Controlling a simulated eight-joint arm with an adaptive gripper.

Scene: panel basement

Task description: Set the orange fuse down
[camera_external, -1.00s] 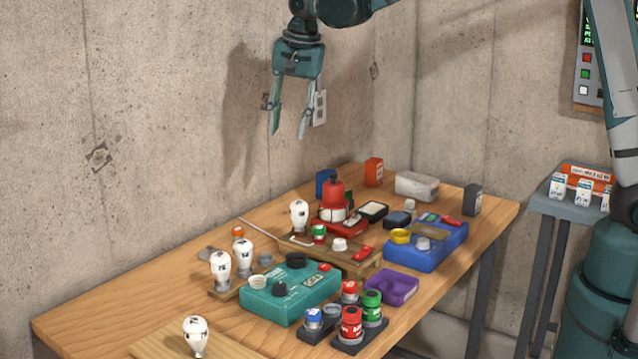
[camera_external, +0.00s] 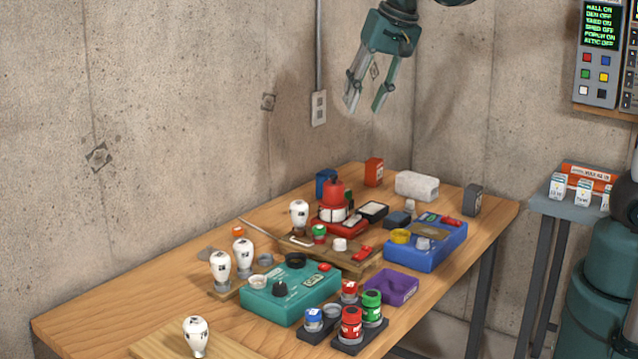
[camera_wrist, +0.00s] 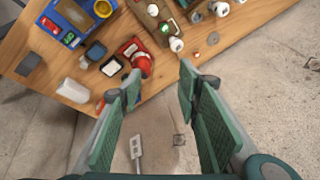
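A small orange-topped piece (camera_external: 238,231), which looks like the orange fuse, stands at the back left of the table, partly hidden behind a white fuse-shaped piece (camera_external: 243,258).
The wooden table (camera_external: 120,300) is crowded with a teal box (camera_external: 290,300), a blue box (camera_external: 430,248), a purple tray (camera_external: 405,287) and a red device (camera_external: 333,200). An orange-red box (camera_external: 373,172) stands at the back. The near left table surface is partly clear.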

